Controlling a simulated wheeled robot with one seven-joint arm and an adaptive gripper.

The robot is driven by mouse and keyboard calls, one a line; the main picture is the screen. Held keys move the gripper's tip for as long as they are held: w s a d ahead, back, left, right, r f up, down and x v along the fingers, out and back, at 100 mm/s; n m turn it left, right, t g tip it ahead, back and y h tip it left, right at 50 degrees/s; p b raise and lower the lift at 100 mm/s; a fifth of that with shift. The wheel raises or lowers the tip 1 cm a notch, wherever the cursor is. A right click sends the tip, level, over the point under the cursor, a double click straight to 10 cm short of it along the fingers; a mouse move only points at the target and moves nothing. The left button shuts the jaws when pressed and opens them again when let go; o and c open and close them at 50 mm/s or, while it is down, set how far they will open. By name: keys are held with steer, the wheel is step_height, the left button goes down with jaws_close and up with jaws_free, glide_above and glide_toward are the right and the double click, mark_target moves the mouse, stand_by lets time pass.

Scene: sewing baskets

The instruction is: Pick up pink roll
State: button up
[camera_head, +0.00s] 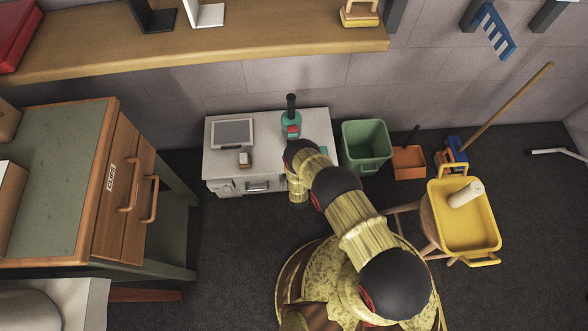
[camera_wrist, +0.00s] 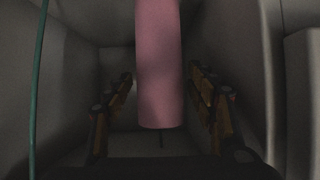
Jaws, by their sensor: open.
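The pink roll (camera_wrist: 160,60) shows in the wrist view as a smooth cylinder coming down from the top edge, its lower end just above the middle of my gripper's base. My gripper (camera_wrist: 160,82) is open, with one finger on each side of the roll. Gaps show between the roll and both fingers, so I see no grip on it. The roll's upper end is out of frame. In the head view I cannot make out the roll, and my arm hides the gripper by the front of the white cabinet (camera_head: 222,165).
Pale walls (camera_wrist: 262,80) stand close around the gripper, and a thin green strip (camera_wrist: 38,80) runs down the left. In the head view, a green bin (camera_head: 365,140) stands right of the cabinet. A wooden drawer unit (camera_head: 105,190) is at left, and a yellow tray (camera_head: 465,235) at right.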

steer(key=c, duration=0.4)
steer(key=c, duration=0.8)
steer(key=shift+c, duration=0.6)
steer(key=shift+r, duration=0.2)
